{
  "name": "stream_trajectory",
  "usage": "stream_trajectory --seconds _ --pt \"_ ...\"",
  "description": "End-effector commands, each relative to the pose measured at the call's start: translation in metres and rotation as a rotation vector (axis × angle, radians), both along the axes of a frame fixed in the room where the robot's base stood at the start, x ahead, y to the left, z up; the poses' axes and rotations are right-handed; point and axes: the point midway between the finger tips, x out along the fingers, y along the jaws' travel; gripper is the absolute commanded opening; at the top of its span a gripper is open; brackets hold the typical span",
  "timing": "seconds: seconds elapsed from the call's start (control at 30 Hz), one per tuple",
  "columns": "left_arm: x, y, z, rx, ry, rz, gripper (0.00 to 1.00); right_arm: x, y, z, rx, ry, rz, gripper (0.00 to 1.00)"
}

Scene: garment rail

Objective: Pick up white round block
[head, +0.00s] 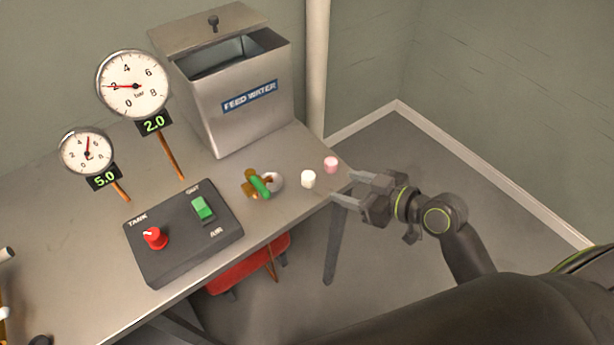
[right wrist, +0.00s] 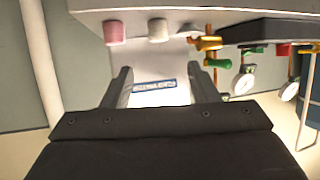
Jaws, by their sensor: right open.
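The white round block (head: 308,179) stands on the grey table near its right front edge, between a valve and a pink round block. It also shows in the right wrist view (right wrist: 159,31), at the top, left of the brass valve. My right gripper (head: 343,188) is open and empty at the table's right edge, to the right of the white block and apart from it. Its two fingers (right wrist: 162,88) show spread in the right wrist view. My left gripper is not in view.
The pink round block (head: 331,164) stands close to the white one. A brass valve with a green handle (head: 262,185) is on the left. A metal feed water tank (head: 240,112), gauges (head: 133,85) and a black control box (head: 182,234) stand on the table (head: 60,225). Open floor lies right.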

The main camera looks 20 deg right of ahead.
Motion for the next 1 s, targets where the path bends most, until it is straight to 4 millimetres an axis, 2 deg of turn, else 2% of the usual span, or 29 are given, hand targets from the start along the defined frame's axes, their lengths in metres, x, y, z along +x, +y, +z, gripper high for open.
stream_trajectory --seconds 0.4,0.67,1.0 --pt "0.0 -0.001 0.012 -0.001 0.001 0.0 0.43 0.051 0.035 -0.025 0.003 0.001 -0.001 0.54" --pt "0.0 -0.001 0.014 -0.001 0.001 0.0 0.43 0.061 0.042 -0.032 0.002 0.001 -0.001 0.54" --pt "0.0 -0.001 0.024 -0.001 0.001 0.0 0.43 0.089 0.06 -0.054 0.002 0.001 -0.001 0.54"
